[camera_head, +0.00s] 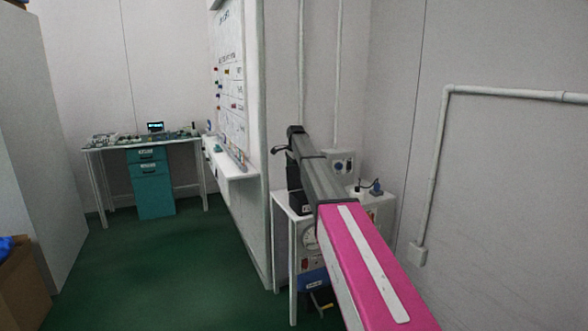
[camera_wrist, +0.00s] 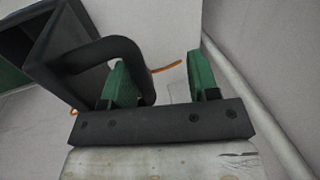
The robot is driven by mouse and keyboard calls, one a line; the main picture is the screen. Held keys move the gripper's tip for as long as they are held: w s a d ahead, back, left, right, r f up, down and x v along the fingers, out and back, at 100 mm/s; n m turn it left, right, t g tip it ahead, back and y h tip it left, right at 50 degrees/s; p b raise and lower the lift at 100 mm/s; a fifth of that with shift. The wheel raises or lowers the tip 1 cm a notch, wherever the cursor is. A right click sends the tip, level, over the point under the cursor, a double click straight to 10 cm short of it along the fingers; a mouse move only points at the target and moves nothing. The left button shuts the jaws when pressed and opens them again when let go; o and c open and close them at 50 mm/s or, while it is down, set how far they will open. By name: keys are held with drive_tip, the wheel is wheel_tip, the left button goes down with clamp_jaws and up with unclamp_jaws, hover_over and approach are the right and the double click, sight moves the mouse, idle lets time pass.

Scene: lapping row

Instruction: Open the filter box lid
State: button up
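A dark box-like thing (camera_wrist: 50,40), which I take to be the filter box or its open-fronted part, fills the upper left of the wrist view. A thick dark loop handle (camera_wrist: 108,47) reaches out from it. My gripper (camera_wrist: 158,70) has its two green fingers wide apart. The left finger overlaps the loop, and the loop's right side shows between the fingers, nearer the left one; I cannot tell whether they touch. In the head view my pink and grey arm hides most of this, and a black box (camera_head: 298,202) shows below it. The lid's state is unclear.
A whiteboard wall (camera_head: 232,80) stands left. A desk (camera_head: 180,140) is at the far left. The green floor between is clear.

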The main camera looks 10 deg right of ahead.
drive_tip(key=shift+s, duration=0.15)
idle(0.6)
wheel_tip(320, 180, up, 10)
drive_tip(key=s, duration=0.2)
drive_tip(key=shift+d+r, duration=0.25)
drive_tip(key=shift+d, duration=0.1)
drive_tip(key=shift+s, duration=0.1)
